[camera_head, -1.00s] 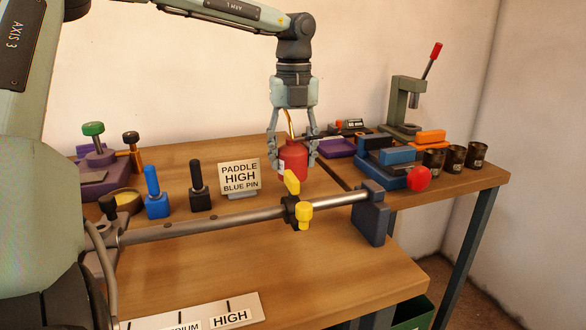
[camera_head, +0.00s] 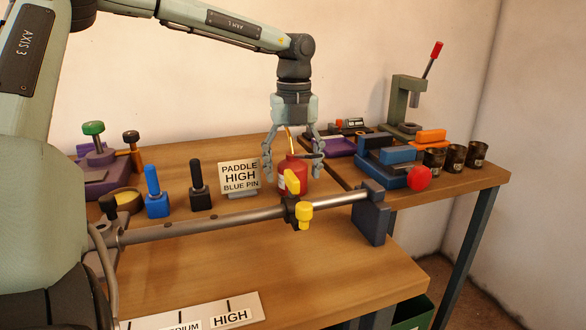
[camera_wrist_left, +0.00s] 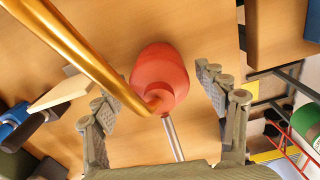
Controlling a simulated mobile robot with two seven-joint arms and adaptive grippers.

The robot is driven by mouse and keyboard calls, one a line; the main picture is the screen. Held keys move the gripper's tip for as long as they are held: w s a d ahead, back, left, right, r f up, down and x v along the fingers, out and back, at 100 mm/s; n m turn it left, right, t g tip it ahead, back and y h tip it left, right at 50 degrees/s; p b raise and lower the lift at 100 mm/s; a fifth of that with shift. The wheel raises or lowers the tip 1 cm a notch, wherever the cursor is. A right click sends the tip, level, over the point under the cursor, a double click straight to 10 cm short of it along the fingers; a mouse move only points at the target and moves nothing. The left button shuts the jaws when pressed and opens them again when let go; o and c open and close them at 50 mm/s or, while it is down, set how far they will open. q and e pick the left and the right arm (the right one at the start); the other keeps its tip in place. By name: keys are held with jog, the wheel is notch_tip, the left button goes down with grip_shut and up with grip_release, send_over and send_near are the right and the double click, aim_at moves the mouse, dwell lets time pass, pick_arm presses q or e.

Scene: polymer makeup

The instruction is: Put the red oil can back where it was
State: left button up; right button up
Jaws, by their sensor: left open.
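The red oil can (camera_head: 292,176) stands upright on the wooden table, behind the metal rod with the yellow clamp, with its brass spout pointing up. It also shows from above in the left wrist view (camera_wrist_left: 160,75), its brass spout (camera_wrist_left: 85,52) crossing the upper left. My left gripper (camera_head: 294,174) is above and around the can's upper part. Its fingers are spread, with a gap to the can on both sides in the wrist view (camera_wrist_left: 160,95). My right gripper is not in view.
The metal rod (camera_head: 240,218) with the yellow clamp (camera_head: 304,214) runs across in front of the can. A "PADDLE HIGH BLUE PIN" sign (camera_head: 239,177) and black (camera_head: 198,183) and blue (camera_head: 155,193) pins stand to the left. Blue blocks (camera_head: 385,165) are to the right.

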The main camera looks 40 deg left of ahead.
aim_at(294, 153)
pick_arm(q)
jog(key=shift+r, duration=0.1)
notch_tip(294, 153, up, 12)
dwell(0.4)
